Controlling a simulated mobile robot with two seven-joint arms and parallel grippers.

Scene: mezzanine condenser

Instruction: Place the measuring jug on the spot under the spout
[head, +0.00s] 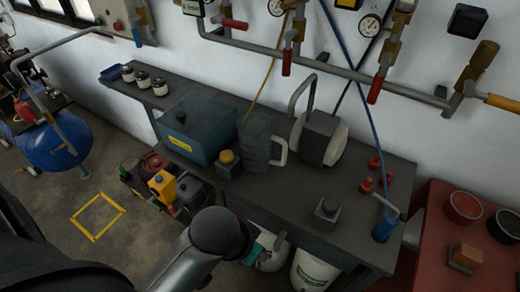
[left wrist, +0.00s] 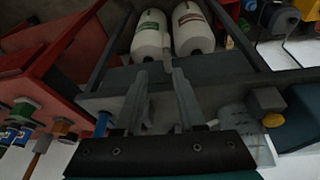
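The measuring jug (head: 257,142) is a translucent grey vessel with a pale handle on its right. It stands upright on the dark bench (head: 265,192), and part of it shows in the left wrist view (left wrist: 236,118). Right of it, a curved grey pipe (head: 299,88), possibly the spout, rises beside a grey-and-white unit (head: 320,136). I cannot make out a marked spot beneath it. My left gripper (head: 280,240) is low at the bench's front edge, apart from the jug. Its fingers (left wrist: 159,82) are apart and empty. My right gripper is not in view.
White tanks (left wrist: 193,32) sit below. The bench's front middle is clear.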

